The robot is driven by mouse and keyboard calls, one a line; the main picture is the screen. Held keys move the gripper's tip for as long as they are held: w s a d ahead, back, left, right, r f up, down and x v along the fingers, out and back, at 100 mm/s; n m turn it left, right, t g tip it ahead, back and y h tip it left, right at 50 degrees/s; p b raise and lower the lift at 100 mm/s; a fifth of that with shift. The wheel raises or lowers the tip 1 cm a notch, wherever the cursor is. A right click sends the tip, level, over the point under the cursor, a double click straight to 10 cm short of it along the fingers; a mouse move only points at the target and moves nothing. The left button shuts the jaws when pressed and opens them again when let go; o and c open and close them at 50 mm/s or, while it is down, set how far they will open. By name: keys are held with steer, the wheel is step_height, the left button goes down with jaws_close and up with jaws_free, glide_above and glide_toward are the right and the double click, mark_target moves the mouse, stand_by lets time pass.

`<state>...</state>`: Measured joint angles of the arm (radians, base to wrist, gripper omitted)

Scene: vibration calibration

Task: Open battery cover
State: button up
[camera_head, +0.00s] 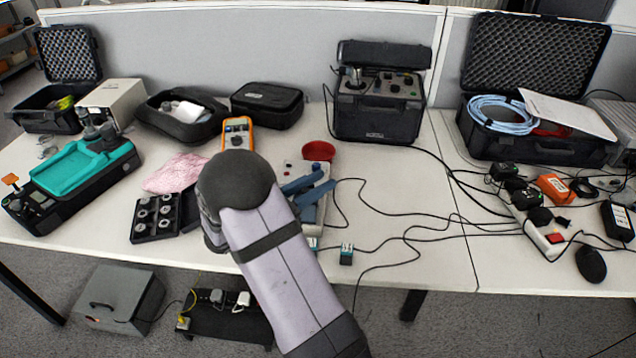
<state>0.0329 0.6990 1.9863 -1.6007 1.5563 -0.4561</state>
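No part that I can clearly identify as a battery cover shows in this view. A black portable calibrator unit (378,112) with its lid raised stands at the back centre of the table. Its top panel has knobs and a metal post. An orange multimeter (237,134) lies left of centre, partly hidden behind my arm. My grey arm, with a dark rounded joint, reaches up from the bottom centre over the table's front edge. I cannot make out my gripper; the arm hides part of the table behind it.
A white device with blue parts (310,191) lies just right of my arm, by a red cup (318,151). A teal-topped case (80,172) and black tray (156,217) stand left. Cables cross the right table. An open case (536,148) stands back right.

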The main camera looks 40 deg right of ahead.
jaws_close()
steer(key=shift+w+a+p, duration=0.45)
steer(key=shift+w+a, duration=1.7)
steer(key=shift+a, duration=0.05)
steer(key=shift+o, duration=2.1)
jaws_free()
steer(key=shift+a+b, duration=0.35)
steer(key=shift+a, duration=3.3)
